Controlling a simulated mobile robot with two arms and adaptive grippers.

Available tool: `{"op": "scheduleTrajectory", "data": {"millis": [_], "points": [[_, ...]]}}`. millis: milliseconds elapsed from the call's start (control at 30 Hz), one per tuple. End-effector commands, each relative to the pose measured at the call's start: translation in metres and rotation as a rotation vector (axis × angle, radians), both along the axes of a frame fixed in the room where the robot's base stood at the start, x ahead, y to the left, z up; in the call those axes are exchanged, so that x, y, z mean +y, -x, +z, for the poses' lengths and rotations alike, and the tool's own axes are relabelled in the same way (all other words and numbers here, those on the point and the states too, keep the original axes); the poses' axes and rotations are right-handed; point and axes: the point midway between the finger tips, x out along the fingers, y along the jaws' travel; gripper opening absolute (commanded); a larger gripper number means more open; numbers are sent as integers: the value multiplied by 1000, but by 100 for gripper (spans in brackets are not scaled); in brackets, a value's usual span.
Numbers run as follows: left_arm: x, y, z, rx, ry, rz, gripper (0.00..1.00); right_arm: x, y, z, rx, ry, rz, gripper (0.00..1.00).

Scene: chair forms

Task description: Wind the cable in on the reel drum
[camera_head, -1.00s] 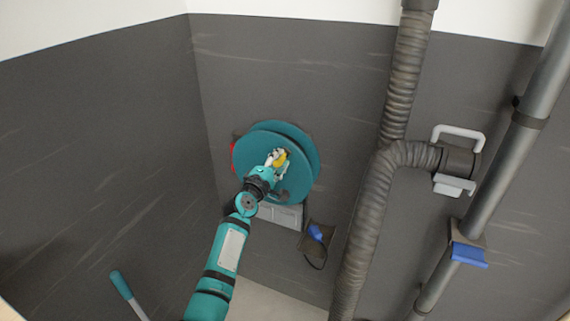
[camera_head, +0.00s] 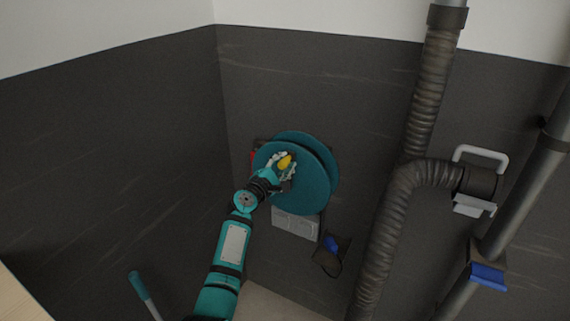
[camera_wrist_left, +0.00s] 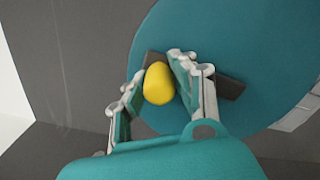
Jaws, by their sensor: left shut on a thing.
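The teal reel drum (camera_head: 312,190) is mounted on the dark wall in the head view, and its round face fills much of the left wrist view (camera_wrist_left: 235,40). A yellow knob (camera_head: 285,162) sits at the drum's face. My left gripper (camera_head: 280,164) is at the drum face. In the left wrist view its two fingers (camera_wrist_left: 158,80) close around the yellow knob (camera_wrist_left: 158,84), one on each side. A blue plug (camera_head: 331,243) with a short dark loop of cable hangs low on the wall, below and right of the drum. My right gripper is not in view.
A grey box (camera_head: 296,222) is on the wall under the drum. A ribbed dark hose (camera_head: 381,230) runs down the wall to the right. Beyond it are a white bracket (camera_head: 481,155) and a slanted pipe with a blue piece (camera_head: 488,276).

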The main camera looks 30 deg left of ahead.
Motion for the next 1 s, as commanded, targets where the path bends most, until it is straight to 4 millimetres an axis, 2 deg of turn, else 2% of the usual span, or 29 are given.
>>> {"op": "scheduleTrajectory", "data": {"millis": [267,300,467,767,867,1000], "points": [[1,0,-1,2,-1,1,0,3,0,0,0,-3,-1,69],[1,0,-1,2,-1,1,28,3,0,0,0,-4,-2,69],[1,0,-1,2,-1,1,49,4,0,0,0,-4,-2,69],[0,2,-1,0,-2,1,49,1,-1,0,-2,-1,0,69],[0,9,-1,0,-2,0,49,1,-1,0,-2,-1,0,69],[1,31,-2,1,-3,2,49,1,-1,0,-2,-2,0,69]]}}
